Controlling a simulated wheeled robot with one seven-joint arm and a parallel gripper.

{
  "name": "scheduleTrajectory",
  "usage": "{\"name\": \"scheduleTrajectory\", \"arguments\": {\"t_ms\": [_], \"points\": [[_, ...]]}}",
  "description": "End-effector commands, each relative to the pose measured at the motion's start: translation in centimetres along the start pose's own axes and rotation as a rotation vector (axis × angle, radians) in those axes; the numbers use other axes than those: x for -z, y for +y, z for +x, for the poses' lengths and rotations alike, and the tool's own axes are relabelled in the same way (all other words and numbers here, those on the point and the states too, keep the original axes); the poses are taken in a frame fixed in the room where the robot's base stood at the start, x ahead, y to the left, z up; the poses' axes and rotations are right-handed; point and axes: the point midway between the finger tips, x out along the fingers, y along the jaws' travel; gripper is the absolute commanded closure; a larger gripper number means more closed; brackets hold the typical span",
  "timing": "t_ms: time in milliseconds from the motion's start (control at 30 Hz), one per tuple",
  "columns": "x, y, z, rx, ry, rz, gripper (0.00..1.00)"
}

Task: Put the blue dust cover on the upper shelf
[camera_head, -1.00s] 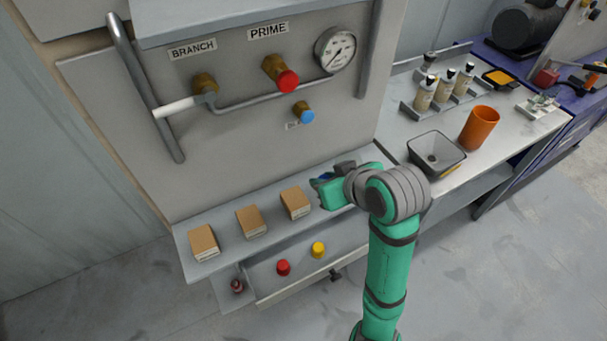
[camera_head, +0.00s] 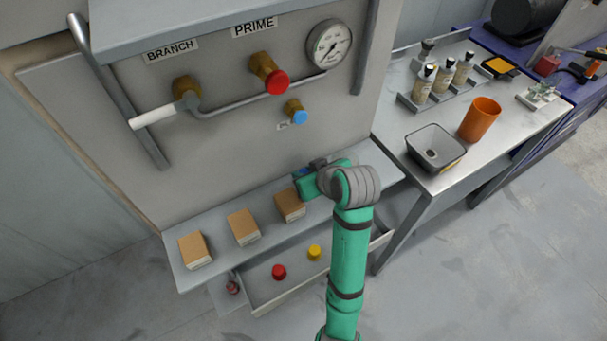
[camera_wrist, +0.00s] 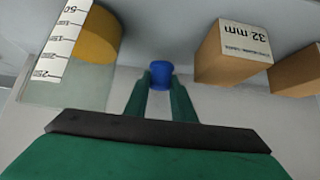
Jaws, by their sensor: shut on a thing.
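The blue dust cover (camera_wrist: 160,76) shows in the wrist view as a small blue cap between the two green fingertips. My gripper (camera_wrist: 159,84) is shut on it. In the head view my gripper (camera_head: 308,180) is over the right part of a grey shelf (camera_head: 217,232), just right of the rightmost carton; a bit of blue shows beside it, and my wrist hides the rest. This shelf lies above an open drawer (camera_head: 262,308). I cannot tell whether the cover touches the shelf.
Several cartons stand on the shelf; one marked 32 mm (camera_wrist: 232,55) is close right of the fingers in the wrist view. A clear scaled thing (camera_wrist: 62,80) is at left. Red (camera_head: 279,272) and yellow (camera_head: 314,252) caps are in the drawer. Another blue cap (camera_head: 299,117) is on the panel.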

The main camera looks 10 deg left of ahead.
Motion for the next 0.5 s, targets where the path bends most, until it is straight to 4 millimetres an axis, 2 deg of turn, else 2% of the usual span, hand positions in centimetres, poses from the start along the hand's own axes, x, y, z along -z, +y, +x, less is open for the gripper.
{"name": "scheduleTrajectory", "arguments": {"t_ms": [100,433,467,500], "points": [[-1.17,0.07,1.02,-0.001,-0.001,0.003,0.98],[-1.46,0.43,1.10,-0.006,0.001,0.006,0.98],[-1.45,0.33,1.16,-0.005,0.001,0.004,0.75],[-1.37,0.21,1.20,-0.003,0.001,0.002,0.69]]}}
